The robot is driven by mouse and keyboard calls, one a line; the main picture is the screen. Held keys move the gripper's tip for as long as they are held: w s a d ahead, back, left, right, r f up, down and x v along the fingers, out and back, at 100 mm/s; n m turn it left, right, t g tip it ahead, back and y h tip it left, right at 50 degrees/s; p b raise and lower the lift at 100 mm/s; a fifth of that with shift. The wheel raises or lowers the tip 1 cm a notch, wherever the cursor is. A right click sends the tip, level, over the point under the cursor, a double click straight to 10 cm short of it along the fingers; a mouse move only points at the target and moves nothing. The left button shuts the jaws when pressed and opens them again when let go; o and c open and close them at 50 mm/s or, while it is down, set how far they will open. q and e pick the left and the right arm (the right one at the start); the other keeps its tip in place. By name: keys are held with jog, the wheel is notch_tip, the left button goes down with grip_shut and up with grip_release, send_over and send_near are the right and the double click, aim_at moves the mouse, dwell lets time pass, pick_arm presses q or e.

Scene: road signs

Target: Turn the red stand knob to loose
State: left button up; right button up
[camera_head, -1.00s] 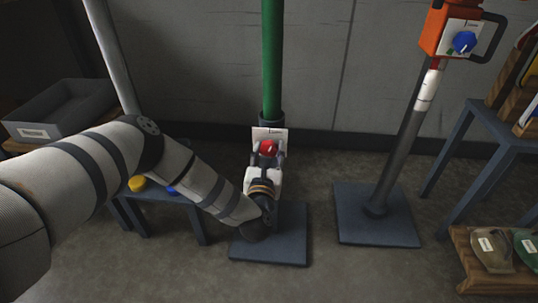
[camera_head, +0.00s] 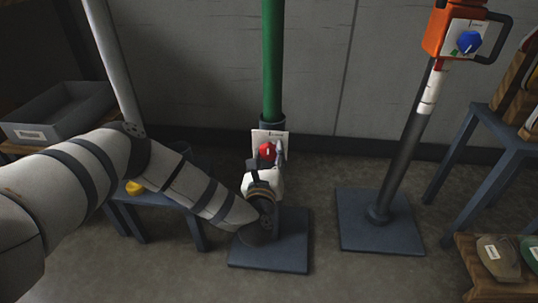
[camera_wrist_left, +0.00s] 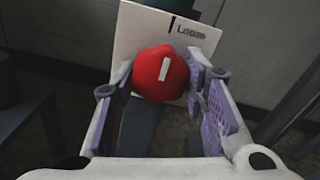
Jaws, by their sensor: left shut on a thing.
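The red stand knob (camera_head: 267,152) sits on a white plate (camera_head: 271,135) low on the green-poled stand. In the left wrist view the red knob (camera_wrist_left: 158,86) carries a white pointer line, near upright and leaning slightly right. The plate behind it (camera_wrist_left: 142,28) shows a black tick and the word "Loose" to the tick's right. My left gripper (camera_head: 268,160) is shut on the knob. Its purple-padded fingers (camera_wrist_left: 165,78) flank the knob in the wrist view. Part of the plate is hidden by the knob and fingers. My right gripper is not in view.
The green pole (camera_head: 273,60) rises from a blue-grey base plate (camera_head: 290,255). To the right stands an orange-headed stand with a blue knob (camera_head: 468,42). A grey bin (camera_head: 60,110) is at left, and a low wooden platform (camera_head: 480,290) is at lower right.

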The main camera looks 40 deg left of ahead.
pick_arm(q)
jog(key=o, duration=1.2)
jog(key=shift+c, duration=0.2)
jog(key=shift+s+d, duration=0.1)
jog(key=v, duration=1.2)
